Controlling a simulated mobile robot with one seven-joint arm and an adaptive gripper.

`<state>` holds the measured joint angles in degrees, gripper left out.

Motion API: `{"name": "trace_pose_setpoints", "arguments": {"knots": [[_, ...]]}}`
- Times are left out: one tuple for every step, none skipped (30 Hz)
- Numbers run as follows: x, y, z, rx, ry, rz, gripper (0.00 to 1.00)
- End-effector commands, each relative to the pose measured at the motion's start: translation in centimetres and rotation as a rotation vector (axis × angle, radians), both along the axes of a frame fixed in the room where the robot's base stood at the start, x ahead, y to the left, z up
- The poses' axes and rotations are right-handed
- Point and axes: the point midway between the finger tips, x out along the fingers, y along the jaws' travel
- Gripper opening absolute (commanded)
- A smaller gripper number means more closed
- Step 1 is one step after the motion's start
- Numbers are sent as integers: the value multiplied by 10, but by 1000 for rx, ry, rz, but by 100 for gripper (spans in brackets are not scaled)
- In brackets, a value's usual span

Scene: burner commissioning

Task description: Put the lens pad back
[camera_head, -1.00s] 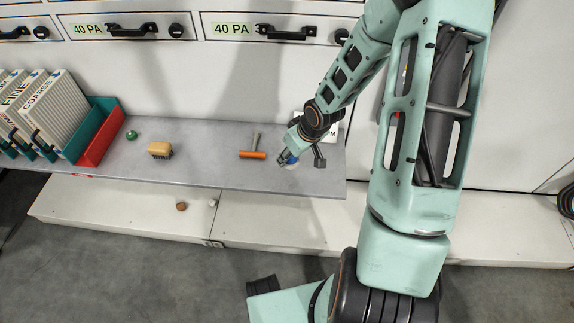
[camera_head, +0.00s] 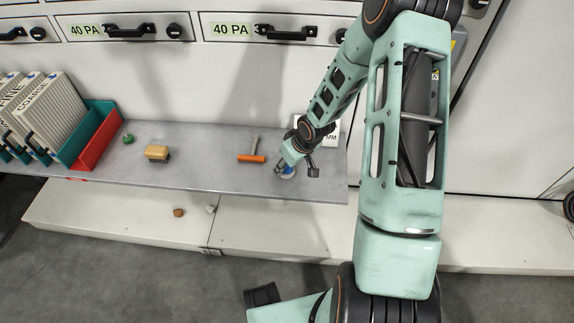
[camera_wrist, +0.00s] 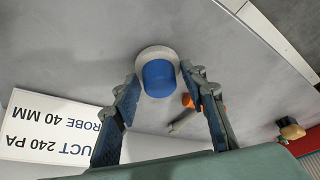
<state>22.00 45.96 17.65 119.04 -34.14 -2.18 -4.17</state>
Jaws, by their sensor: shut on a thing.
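The lens pad appears to be the white disc with a blue round grip (camera_wrist: 160,78) in the wrist view. My gripper (camera_wrist: 161,88) has one finger on each side of the blue grip and is shut on it. In the head view my gripper (camera_head: 283,167) is low at the right part of the grey shelf (camera_head: 215,182), with the pad (camera_head: 288,174) at its tips. The pad is small and partly hidden there, and I cannot tell if it touches the shelf.
An orange-handled scraper (camera_head: 251,158) lies just left of my gripper. Further left are a brush (camera_head: 158,152), a green knob (camera_head: 128,138) and a red bin (camera_head: 96,138). A white sign (camera_wrist: 50,127) stands behind the gripper. The shelf's front middle is clear.

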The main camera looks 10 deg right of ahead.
Motion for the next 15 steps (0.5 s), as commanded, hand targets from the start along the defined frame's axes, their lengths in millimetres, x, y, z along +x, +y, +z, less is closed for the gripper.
{"name": "trace_pose_setpoints", "arguments": {"knots": [[0,0,-3,0,0,0,11],[0,0,-2,0,0,0,43],[0,0,-2,0,1,0,47],[0,0,-2,0,1,0,50],[0,0,-2,0,1,0,54],[0,0,-2,0,1,0,57],[0,0,-2,0,1,0,57],[0,0,-2,0,1,0,57],[0,0,-2,0,1,0,57],[0,0,-2,0,1,0,57],[0,0,-2,0,1,0,57],[0,0,-2,0,1,0,57],[0,0,-2,0,1,0,57],[0,0,-1,0,1,0,57],[0,0,0,0,0,0,57]]}}
